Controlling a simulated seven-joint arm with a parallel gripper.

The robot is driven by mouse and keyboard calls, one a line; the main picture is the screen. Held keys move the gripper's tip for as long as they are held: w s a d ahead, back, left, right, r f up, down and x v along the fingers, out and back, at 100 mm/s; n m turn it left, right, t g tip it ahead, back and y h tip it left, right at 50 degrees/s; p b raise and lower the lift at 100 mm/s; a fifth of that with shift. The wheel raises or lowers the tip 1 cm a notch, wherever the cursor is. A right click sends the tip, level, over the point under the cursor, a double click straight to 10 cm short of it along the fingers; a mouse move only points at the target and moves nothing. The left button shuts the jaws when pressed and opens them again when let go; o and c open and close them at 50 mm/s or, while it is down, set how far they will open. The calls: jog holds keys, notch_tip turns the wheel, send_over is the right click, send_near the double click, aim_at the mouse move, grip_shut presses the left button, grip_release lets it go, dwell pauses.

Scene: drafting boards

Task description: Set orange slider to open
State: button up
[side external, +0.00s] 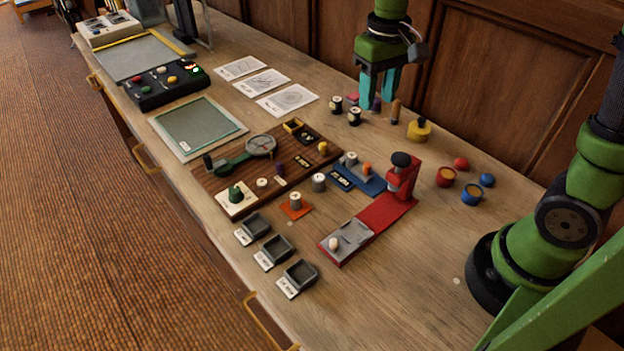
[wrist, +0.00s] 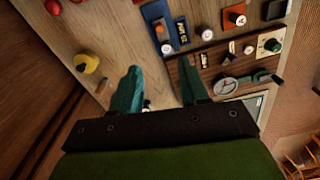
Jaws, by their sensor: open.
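A small orange piece (side external: 367,168) stands on a blue plate (side external: 372,185) with a dark label, beside a grey knob (side external: 351,158). It also shows in the wrist view (wrist: 160,29) near the top, on the blue plate (wrist: 153,11). A separate orange plate (side external: 304,212) carries a grey knob, left of the blue plate. I cannot read the slider's setting. My gripper (side external: 377,98) is open with teal fingers and appears empty, above the back of the table and apart from the orange piece. Its fingers show in the wrist view (wrist: 160,92).
A red press-like device (side external: 378,222) stands right of the blue plate. A brown wooden board (side external: 222,180) with dials lies left. Small dark jars (side external: 354,117), a yellow pot (side external: 418,130) and small cups (side external: 446,177) stand near the back. Grey trays (side external: 298,274) line the front.

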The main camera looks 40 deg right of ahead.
aim_at(368, 164)
notch_tip(368, 164, down, 17)
jog(key=shift+s+r, duration=0.1)
jog(key=shift+s, duration=0.05)
dwell(0.5)
grip_shut()
